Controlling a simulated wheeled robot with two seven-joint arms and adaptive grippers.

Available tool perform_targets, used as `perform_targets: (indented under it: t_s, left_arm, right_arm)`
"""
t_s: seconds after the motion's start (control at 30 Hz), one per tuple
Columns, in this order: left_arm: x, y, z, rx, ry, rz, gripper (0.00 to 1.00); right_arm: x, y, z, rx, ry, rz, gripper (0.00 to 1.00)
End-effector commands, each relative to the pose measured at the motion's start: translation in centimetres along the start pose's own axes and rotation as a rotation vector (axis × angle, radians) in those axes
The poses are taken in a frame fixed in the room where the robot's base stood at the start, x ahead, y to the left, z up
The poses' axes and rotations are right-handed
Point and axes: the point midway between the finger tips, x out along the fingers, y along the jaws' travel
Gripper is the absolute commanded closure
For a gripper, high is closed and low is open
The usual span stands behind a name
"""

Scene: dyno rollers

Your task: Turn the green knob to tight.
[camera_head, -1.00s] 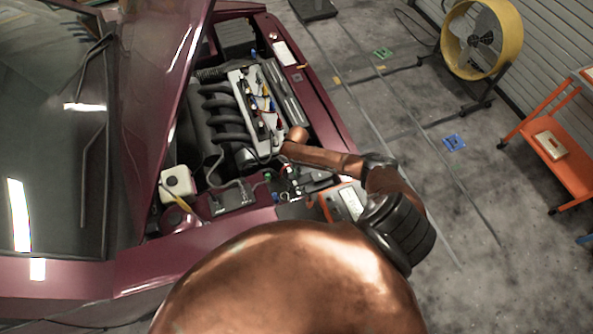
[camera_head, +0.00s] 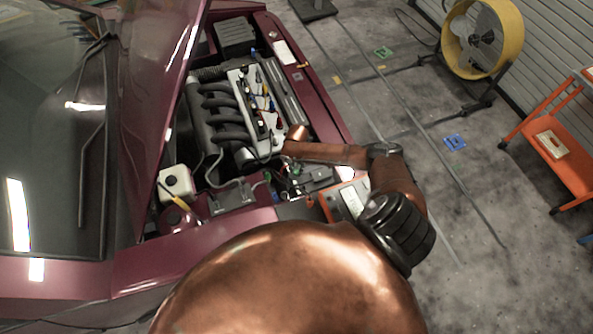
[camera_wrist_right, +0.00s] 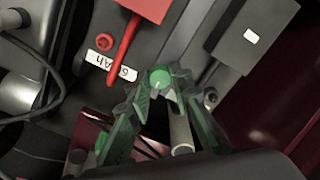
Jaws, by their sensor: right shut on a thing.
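The round green knob (camera_wrist_right: 160,78) shows in the right wrist view, on a dark grey surface inside the car's engine bay. My right gripper (camera_wrist_right: 160,92) reaches up from the bottom of that view. Its two fingers converge at the knob, one on each side, and are shut on it. A white dot shows on the knob's face; I cannot tell how far it is turned. In the head view my right arm reaches over the engine bay, and its gripper is small and partly hidden under the wrist. My left gripper is not in view.
A red clamp-like part (camera_wrist_right: 138,20), a white label (camera_wrist_right: 111,72) and a grey block (camera_wrist_right: 254,35) lie close to the knob. In the head view the raised hood (camera_head: 155,110) stands left of the engine (camera_head: 235,105). An orange-sided box (camera_head: 345,200) sits near the front.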

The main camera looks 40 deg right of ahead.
Motion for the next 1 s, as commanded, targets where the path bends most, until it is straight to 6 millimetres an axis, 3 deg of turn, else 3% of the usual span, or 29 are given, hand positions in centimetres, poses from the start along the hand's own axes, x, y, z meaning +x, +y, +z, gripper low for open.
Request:
perform_targets:
  t_s: [0.6,0.63,0.87,1.0]
  left_arm:
    - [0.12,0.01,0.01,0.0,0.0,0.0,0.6]
    - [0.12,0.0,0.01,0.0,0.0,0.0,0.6]
    - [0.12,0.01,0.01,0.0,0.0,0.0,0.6]
    - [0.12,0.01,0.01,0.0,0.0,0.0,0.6]
  right_arm:
    - [0.03,0.09,-0.22,-0.045,0.003,0.002,1.0]
    - [0.03,0.08,-0.22,-0.045,0.003,0.002,0.8]
    - [0.02,0.04,-0.13,-0.044,0.002,0.001,0.64]
    - [0.02,0.01,-0.08,-0.044,0.001,0.0,0.63]
